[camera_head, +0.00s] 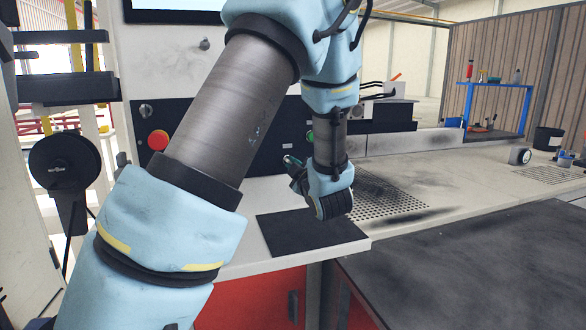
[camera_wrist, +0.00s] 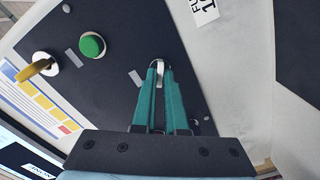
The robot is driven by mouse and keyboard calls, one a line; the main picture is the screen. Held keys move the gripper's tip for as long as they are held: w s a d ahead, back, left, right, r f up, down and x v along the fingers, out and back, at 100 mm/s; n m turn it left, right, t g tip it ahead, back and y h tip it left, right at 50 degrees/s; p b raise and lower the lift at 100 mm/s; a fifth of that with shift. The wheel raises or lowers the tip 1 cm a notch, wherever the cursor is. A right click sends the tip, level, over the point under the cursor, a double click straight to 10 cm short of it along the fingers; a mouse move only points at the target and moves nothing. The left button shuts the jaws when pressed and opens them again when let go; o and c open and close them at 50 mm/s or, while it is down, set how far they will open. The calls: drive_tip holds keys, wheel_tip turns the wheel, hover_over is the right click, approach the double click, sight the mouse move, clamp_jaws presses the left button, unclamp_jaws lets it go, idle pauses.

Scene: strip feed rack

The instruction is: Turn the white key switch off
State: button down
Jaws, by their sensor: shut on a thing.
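The white key switch (camera_wrist: 159,66) is on the dark panel in the wrist view, a small pale upright piece between the tips of my gripper's teal fingers. My gripper (camera_wrist: 160,76) is shut on it, and the fingers cover part of its sides. Its exact turn angle is hard to read. In the head view, my gripper (camera_head: 290,161) reaches toward the dark panel (camera_head: 264,152), and the white key switch is hidden behind my arm.
A green button (camera_wrist: 92,45) and a yellow key (camera_wrist: 38,68) on a white round base sit left of the fingers. In the head view, a red button (camera_head: 158,140) is on the panel's left part. A white bench (camera_head: 440,165) extends right, mostly clear.

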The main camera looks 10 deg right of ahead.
drive_tip(key=m+p, duration=0.3)
drive_tip(key=m, duration=0.8)
drive_tip(key=shift+f+m, duration=0.1)
drive_tip(key=shift+m, duration=0.3)
idle(0.3)
drive_tip(key=c, duration=1)
unclamp_jaws()
drive_tip(key=shift+o, duration=0.2)
drive_tip(key=shift+s, duration=0.15)
drive_tip(key=s+d+b, duration=0.1)
drive_tip(key=s+b, duration=0.1)
drive_tip(key=s, duration=0.8)
drive_tip(key=shift+s+d, duration=0.2)
drive_tip(key=shift+s, duration=0.05)
